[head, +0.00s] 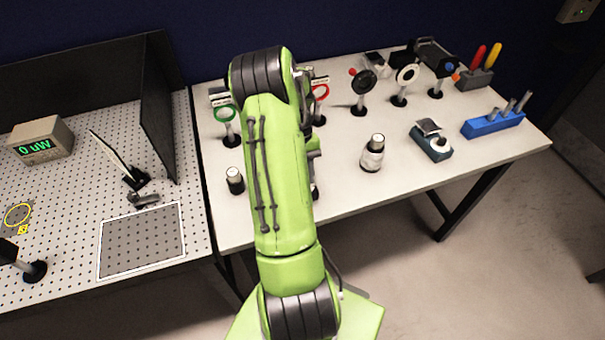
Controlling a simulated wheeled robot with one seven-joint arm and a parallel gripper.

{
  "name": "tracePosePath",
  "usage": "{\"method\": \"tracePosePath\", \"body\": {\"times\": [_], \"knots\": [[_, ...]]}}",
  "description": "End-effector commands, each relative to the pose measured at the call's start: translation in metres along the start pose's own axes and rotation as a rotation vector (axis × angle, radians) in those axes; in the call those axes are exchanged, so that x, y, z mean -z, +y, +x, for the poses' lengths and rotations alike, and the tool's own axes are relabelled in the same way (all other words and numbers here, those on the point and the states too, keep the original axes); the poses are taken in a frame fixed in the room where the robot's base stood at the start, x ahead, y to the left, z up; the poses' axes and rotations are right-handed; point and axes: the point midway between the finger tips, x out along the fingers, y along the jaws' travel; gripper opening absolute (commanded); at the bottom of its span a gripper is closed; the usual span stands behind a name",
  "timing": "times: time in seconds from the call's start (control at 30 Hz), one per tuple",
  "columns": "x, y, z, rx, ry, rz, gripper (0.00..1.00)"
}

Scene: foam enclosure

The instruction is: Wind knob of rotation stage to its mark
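No part is clearly labelled as the rotation stage, and no mark can be made out at this size. A small dark blue-grey device (432,141) with a tilted plate on top and a round white knob-like part (440,144) sits on the right table. My green arm reaches over the table's left part. My gripper is hidden behind the arm, so its fingers do not show.
The white table (340,215) also holds a small black cylinder (235,181), several post-mounted optics at the back, a blue holder (492,123) and red and yellow-handled tools (480,68). A perforated board (70,195) with a meter (41,142) lies left. The table's front right is clear.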

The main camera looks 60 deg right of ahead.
Motion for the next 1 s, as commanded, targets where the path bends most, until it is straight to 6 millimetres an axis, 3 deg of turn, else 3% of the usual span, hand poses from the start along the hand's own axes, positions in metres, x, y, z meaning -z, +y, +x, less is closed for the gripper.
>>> {"method": "tracePosePath", "body": {"times": [1.0], "knots": [[-0.0034,0.0043,-0.0011,0.371,-0.001,0.893,0.0]]}}
